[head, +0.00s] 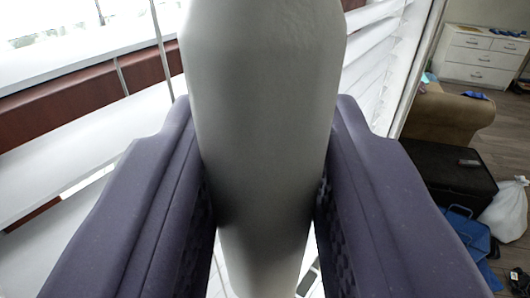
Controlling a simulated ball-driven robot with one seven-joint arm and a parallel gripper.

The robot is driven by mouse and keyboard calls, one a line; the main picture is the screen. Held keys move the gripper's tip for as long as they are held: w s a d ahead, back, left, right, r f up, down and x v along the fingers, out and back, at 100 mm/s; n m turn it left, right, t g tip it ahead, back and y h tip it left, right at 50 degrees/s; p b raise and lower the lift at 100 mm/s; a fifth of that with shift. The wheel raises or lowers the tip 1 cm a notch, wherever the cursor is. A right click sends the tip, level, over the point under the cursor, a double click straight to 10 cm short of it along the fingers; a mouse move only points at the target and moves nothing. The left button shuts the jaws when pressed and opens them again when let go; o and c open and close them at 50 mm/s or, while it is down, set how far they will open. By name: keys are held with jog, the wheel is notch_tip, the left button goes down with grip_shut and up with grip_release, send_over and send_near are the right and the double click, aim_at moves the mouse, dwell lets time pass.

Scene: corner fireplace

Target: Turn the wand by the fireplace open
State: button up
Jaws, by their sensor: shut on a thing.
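The wand (265,60) is a thick, pale grey, smooth rod that fills the middle of the head view. It runs from the top edge down between my fingers and narrows towards the bottom. My gripper (262,125), with two dark purple fingers, is shut on it, one finger pressed on each side. White blind slats (75,135) lie behind it at the left, with gaps between them showing brightness and a reddish-brown band. More white slats (385,75) show at the right. The wand hides the blind directly behind it. The fireplace is not in view.
At the right are a white chest of drawers (482,57), a tan sofa arm (440,115), a black box (450,178), a blue bin (467,235) and a white bag (503,215) on the wood floor. A thin grey cord (162,50) hangs left of the wand.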

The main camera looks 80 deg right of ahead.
jog(key=o, duration=1)
jog(key=shift+c, duration=0.2)
jog(key=b+v, duration=0.1)
jog(key=v, duration=0.6)
jog(key=shift+a+b, duration=0.35)
jog(key=shift+b, duration=0.05)
